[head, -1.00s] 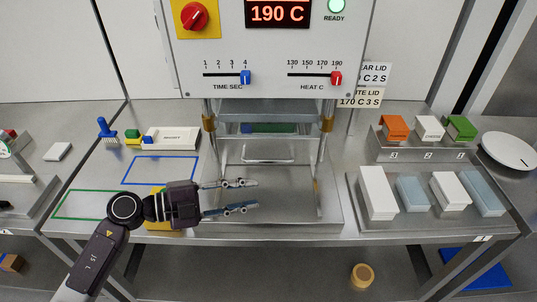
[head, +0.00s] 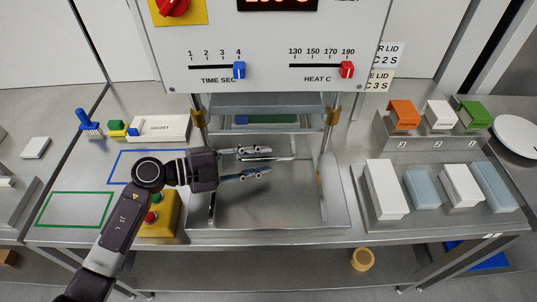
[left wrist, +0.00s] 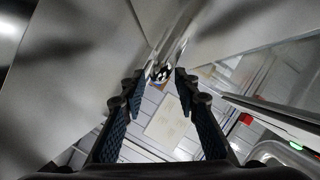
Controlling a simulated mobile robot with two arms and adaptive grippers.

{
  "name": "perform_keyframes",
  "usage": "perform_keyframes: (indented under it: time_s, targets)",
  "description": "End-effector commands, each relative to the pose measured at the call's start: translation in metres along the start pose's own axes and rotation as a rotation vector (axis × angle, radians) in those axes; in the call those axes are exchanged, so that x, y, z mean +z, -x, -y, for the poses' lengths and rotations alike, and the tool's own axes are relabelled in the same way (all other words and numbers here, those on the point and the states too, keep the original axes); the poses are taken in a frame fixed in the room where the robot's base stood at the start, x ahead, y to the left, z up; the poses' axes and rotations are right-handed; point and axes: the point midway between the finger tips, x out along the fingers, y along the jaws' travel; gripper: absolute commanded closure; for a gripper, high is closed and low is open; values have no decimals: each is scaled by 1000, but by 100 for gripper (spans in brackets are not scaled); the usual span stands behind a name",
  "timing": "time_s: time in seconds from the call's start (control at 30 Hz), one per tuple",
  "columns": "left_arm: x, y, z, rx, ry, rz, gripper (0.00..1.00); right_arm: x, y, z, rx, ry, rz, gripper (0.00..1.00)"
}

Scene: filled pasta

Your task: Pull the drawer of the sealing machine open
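The sealing machine (head: 265,75) stands at the middle of the bench, with its drawer (head: 285,137) under the press, pushed in. The drawer's metal bar handle (head: 286,158) sticks out toward me. My left gripper (head: 270,163) comes in from the left, its two fingers apart, at the handle's left part. The fingers partly hide the handle in the head view. In the left wrist view a shiny metal bar (left wrist: 178,40) lies at and beyond the open fingertips (left wrist: 160,74); whether they touch it I cannot tell. My right gripper is out of view.
A yellow button box (head: 160,213) stands at the bench front, just below my left wrist. Blue and green outlined areas lie left. A rack of coloured boxes (head: 440,142) and a tray of white and pale blue boxes (head: 425,218) stand right. The machine's metal base (head: 270,205) is clear.

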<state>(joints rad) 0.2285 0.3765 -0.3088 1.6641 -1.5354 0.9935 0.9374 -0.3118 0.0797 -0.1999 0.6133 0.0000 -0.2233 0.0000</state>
Motion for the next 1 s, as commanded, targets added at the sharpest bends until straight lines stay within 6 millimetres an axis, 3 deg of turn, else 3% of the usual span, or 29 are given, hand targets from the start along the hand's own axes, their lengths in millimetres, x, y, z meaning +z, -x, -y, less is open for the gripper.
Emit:
perform_keyframes:
  time_s: [0.2,0.5,0.77,1.0]
  targets:
    - [0,-22,1,-1,2,0,71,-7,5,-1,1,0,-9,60]
    - [0,-26,0,-1,0,1,71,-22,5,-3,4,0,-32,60]
    - [0,-25,0,-1,0,1,99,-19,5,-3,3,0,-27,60]
    - [0,-25,0,-1,0,1,100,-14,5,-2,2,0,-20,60]
